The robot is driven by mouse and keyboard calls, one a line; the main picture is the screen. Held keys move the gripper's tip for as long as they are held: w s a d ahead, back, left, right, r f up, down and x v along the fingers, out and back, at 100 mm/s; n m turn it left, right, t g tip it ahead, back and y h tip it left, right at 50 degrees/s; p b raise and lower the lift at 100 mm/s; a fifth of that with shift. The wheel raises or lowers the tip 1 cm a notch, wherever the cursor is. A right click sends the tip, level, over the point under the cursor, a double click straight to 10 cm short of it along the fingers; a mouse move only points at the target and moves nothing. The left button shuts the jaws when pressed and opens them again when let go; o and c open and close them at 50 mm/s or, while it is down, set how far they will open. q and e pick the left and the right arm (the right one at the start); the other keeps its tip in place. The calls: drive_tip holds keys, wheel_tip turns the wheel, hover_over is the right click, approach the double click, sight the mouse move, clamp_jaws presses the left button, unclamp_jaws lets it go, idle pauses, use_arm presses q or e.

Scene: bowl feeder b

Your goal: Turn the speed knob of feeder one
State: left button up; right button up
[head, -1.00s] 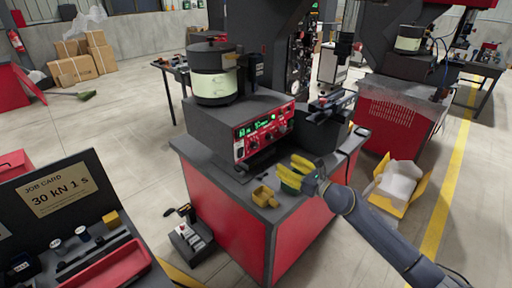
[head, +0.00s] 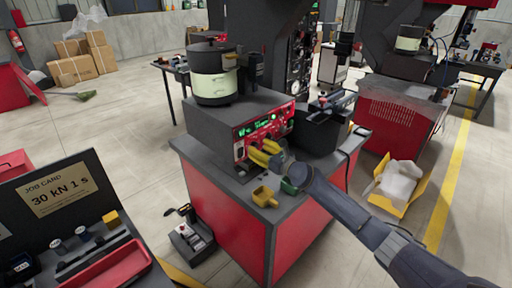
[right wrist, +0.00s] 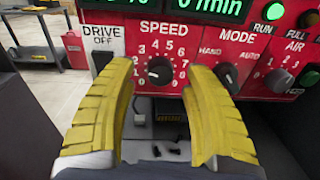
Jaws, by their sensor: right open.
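The speed knob (right wrist: 159,71) is a round black knob with a white pointer mark under the word SPEED on feeder one's red panel, in the right wrist view. The red panel (head: 243,131) also shows in the head view, below the bowl feeder (head: 212,80). My right gripper (right wrist: 165,73) has yellow fingers and is open. Its fingers stand to the left and right of the speed knob in the right wrist view; I cannot tell whether they touch it. In the head view the right gripper (head: 264,154) is at the panel's lower front. My left gripper is not in view.
The mode knob (right wrist: 227,77) is close to the right finger. The drive switch plate (right wrist: 102,39) is on the left.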

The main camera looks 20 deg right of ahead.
drive_tip(key=shift+x, duration=1.05)
drive_tip(key=shift+c, duration=0.2)
clamp_jaws()
